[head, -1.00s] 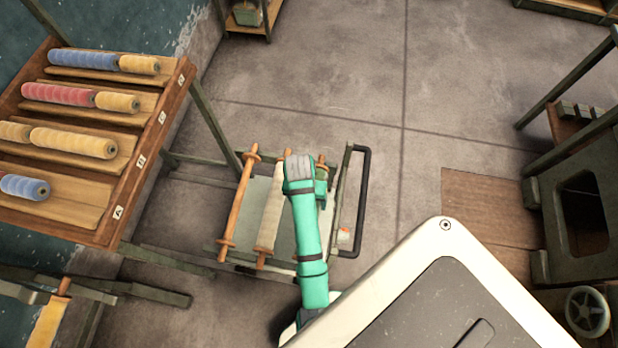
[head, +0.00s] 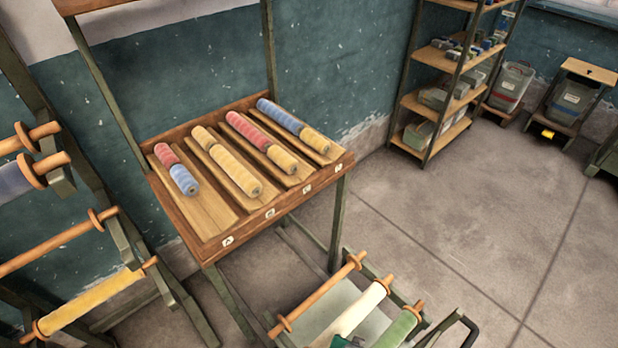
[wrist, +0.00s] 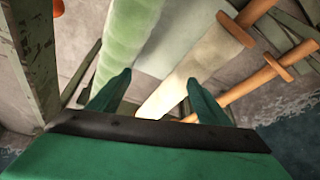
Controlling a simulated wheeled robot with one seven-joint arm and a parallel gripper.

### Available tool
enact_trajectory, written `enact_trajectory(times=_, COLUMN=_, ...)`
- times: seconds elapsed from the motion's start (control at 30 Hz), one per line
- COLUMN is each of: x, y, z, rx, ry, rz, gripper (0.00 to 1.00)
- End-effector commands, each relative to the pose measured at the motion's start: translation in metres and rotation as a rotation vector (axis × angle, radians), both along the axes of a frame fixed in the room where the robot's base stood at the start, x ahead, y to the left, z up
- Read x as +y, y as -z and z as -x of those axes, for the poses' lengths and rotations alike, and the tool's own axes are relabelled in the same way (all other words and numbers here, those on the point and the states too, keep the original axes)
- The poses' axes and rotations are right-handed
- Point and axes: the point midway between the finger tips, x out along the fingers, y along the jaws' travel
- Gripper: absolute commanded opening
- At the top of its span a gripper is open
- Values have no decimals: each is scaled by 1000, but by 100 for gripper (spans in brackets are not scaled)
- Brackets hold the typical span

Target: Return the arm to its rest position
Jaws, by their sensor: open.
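My gripper (wrist: 156,88) is in the wrist view, its two green fingers spread apart with nothing held between them. Beyond the fingers is a cart with rollers: a green roll (wrist: 125,35), a cream roll (wrist: 185,75) and a bare wooden roller (wrist: 245,88). In the head view only a small green piece of my arm (head: 345,342) shows at the bottom edge, in front of the cart's cream roll (head: 352,312) and green roll (head: 398,330). The rest of the arm is out of that frame.
A slanted wooden rack (head: 200,215) with red, blue and yellow spools stands left of the cart. Another frame with wooden rollers (head: 60,240) is at far left. A shelf unit (head: 450,50) and bins (head: 510,85) stand at the back. The floor at right (head: 470,230) is clear.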

Motion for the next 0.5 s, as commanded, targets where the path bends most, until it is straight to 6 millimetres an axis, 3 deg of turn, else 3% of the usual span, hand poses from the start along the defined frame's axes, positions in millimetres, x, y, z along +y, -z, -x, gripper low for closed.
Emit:
enact_trajectory(times=0.27, x=40, y=-17, z=39, rx=-188, ry=-112, rz=84, gripper=71)
enact_trajectory(times=0.5, x=75, y=-66, z=77, rx=-391, ry=-217, rz=151, gripper=71)
